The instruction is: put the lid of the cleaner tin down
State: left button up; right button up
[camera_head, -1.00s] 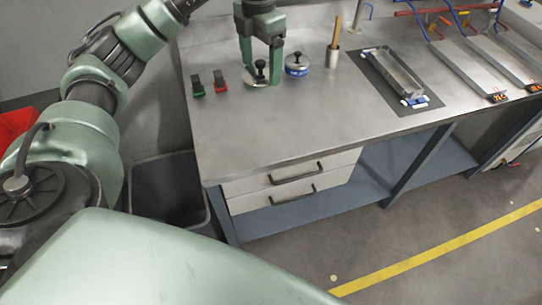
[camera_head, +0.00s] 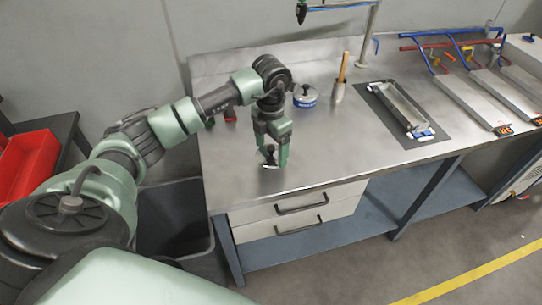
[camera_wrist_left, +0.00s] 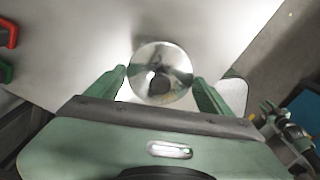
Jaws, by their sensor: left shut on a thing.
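My left gripper (camera_head: 271,158) is shut on a lid and points down at the front left part of the bench. I cannot tell whether the lid touches the bench.
The steel bench (camera_head: 330,145) is clear right of the gripper. Behind the tin's right stands a cup (camera_head: 338,92) with a wooden handle. A metal tray (camera_head: 402,108) lies on a dark mat. A red-handled item (camera_head: 230,115) is partly behind my arm. A dark bin (camera_head: 175,225) stands below left.

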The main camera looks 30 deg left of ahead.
aim_at(271, 157)
pick_arm(q)
notch_tip(271, 157, down, 4)
jog(key=shift+s+r+p, duration=0.1)
jog(key=shift+r+p, duration=0.15)
jog(key=shift+p, duration=0.1)
jog(key=shift+f, duration=0.25)
pick_arm(e)
jog(key=shift+w+d+r, duration=0.15)
jog(key=shift+w+r, duration=0.2)
pick_arm(q)
jog(key=o, duration=1.3)
jog(key=shift+f, duration=0.1)
notch_tip(271, 157, up, 11)
jog(key=b, duration=0.2)
jog(key=shift+b, duration=0.4)
jog(key=shift+r, duration=0.7)
pick_arm(e)
jog(key=f, duration=0.2)
jog(key=shift+a+f, duration=0.2)
jog(key=shift+f, duration=0.2)
pick_arm(q)
jog(key=shift+f, duration=0.1)
